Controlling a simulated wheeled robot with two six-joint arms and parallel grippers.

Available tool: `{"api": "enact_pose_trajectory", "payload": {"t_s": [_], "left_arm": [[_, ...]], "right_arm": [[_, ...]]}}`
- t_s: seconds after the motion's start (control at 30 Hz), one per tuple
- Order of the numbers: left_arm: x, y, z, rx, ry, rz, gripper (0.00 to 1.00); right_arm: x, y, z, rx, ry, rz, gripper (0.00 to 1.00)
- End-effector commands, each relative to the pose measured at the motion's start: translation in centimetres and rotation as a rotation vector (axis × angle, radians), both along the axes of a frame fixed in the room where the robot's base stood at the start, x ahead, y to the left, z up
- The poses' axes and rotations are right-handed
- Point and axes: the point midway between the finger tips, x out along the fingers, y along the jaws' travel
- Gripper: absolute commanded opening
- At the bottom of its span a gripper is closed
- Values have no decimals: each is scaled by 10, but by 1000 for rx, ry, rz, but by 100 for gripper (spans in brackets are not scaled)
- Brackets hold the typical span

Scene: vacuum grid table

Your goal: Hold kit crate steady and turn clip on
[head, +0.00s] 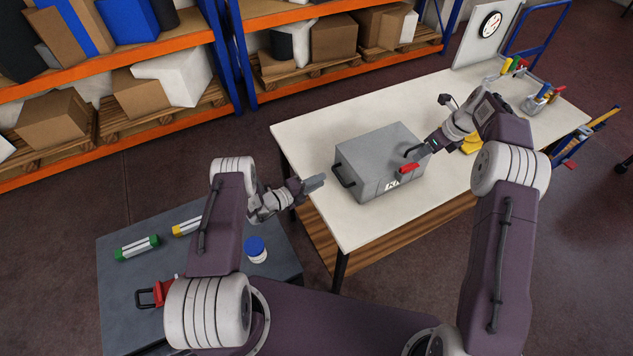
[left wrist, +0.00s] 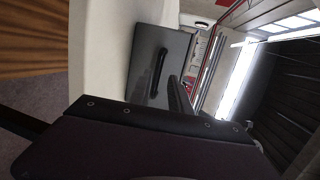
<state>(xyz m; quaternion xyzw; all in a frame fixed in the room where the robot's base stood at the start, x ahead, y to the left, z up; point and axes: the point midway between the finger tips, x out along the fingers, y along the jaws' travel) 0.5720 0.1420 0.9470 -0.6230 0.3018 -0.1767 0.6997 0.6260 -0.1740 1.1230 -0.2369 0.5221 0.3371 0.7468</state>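The grey kit crate (head: 375,150) stands closed on the white table. Its red clip (head: 410,168) is on the front side near the top right edge. A black handle (head: 343,175) is on the crate's left side; it also shows in the left wrist view (left wrist: 159,72). My left gripper (head: 318,183) is just left of that handle, apart from it and empty. My right gripper (head: 427,150) is at the crate's right end, beside a second black handle (head: 413,152). Whether it touches that handle is unclear, and its fingers are partly hidden.
The white table (head: 310,135) is bare left of and behind the crate. Yellow items (head: 471,143) lie behind my right gripper. A dark low table (head: 125,275) holds green and yellow tubes, a blue-lidded jar (head: 256,249) and a red item. Loaded shelves stand behind.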

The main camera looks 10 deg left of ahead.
Motion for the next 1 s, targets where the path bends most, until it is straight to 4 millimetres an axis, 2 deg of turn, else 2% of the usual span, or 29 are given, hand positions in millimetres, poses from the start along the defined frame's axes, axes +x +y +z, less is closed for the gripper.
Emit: {"api": "enact_pose_trajectory", "payload": {"t_s": [0.13, 0.27, 0.5, 0.7, 1.0], "left_arm": [[0, 4, -2, 0, 3, 9, 23], [8, -4, -5, 1, 3, 4, 23], [45, -35, -14, 2, 0, 3, 23], [64, -49, -19, 2, 2, 6, 23], [68, -52, -20, 1, 3, 8, 23]], "right_arm": [[0, 0, 0, 0, 0, 0, 36], [0, 0, 0, 0, 0, 0, 36], [0, 0, 0, 0, 0, 0, 36], [0, 0, 0, 0, 0, 0, 36], [0, 0, 0, 0, 0, 0, 36]]}}
